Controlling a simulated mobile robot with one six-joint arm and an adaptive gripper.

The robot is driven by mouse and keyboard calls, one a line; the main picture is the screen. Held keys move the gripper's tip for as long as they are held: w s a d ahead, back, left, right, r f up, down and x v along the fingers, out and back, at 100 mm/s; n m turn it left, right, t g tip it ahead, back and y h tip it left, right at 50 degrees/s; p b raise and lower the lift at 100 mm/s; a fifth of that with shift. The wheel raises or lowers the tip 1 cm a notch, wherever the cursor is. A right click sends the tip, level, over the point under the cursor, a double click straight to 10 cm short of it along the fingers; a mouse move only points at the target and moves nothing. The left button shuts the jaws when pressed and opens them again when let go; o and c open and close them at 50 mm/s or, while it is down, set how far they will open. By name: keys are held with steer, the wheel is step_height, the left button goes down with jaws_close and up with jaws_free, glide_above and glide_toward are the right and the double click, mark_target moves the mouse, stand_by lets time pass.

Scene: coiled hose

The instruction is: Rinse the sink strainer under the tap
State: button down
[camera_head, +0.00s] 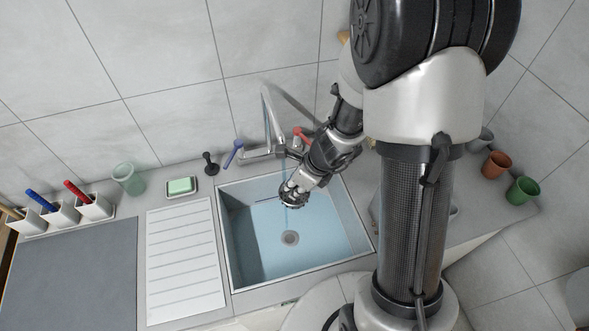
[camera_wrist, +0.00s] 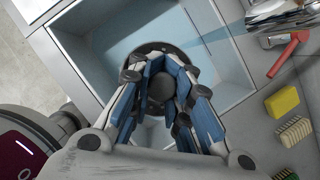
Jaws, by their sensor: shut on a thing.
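The sink strainer (camera_wrist: 152,48) is a dark round disc with a rim, partly hidden behind my fingers in the wrist view. My gripper (camera_wrist: 161,88) is shut on its middle and holds it above the basin. In the head view my gripper (camera_head: 291,193) hangs over the back middle of the sink (camera_head: 255,255), below the tap (camera_head: 266,105). A thin bluish water stream (camera_head: 284,190) comes down by the gripper. The stream also shows in the wrist view (camera_wrist: 222,32), reaching toward the strainer; I cannot tell exactly where it strikes.
A blue lever (camera_head: 233,153) and a red lever (camera_head: 302,135) flank the tap. A green soap dish (camera_head: 181,186), a glass (camera_head: 128,178) and a black plunger (camera_head: 210,163) stand left. A yellow sponge (camera_wrist: 282,102) and brush (camera_wrist: 295,132) lie beside the sink. The drain (camera_head: 289,238) is uncovered.

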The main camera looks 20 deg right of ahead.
steer(key=s+a+r+p, duration=0.1)
steer(key=s+r, duration=0.3)
steer(key=shift+s+a, duration=0.2)
steer(key=shift+s, duration=0.2)
stand_by(0.9)
